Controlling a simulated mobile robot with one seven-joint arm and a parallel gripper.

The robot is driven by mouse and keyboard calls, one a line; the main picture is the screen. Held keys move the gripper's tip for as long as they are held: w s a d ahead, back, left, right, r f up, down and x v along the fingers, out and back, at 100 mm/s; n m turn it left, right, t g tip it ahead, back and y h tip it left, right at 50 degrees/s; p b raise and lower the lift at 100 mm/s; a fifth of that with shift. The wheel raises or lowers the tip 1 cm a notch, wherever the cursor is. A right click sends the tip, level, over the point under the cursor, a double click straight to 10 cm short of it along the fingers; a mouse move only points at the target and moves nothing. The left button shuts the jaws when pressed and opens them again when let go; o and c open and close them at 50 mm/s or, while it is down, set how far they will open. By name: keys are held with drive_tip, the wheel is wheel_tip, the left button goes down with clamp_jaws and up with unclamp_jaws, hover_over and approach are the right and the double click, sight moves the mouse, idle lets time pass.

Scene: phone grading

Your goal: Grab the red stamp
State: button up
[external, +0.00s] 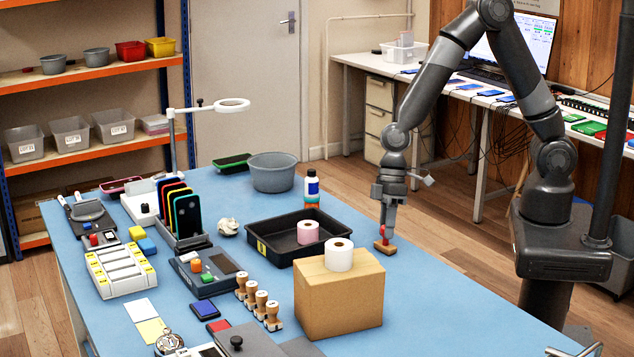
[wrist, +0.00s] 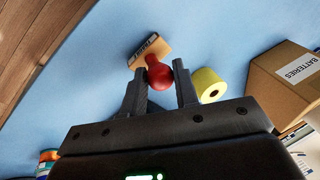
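The red stamp has a round red knob (wrist: 159,76) on a wooden block (wrist: 150,50) with a dark label. In the external view the red stamp (external: 384,247) stands on the blue table near its right edge, right of the cardboard box. My gripper (external: 385,229) points down directly over it, with the fingertips at the height of the red handle. In the wrist view my gripper (wrist: 160,69) is open, with the red knob between the two fingertips. A narrow gap shows on the knob's right side; contact on the left is unclear.
A cardboard box (external: 338,296) with a white roll (external: 339,255) on top stands left of the stamp. A black tray (external: 268,246) lies behind the box. A yellow-green roll (wrist: 209,86) shows close to my right finger in the wrist view.

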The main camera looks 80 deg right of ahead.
drive_tip(key=c, duration=0.5)
drive_tip(key=shift+c, duration=0.2)
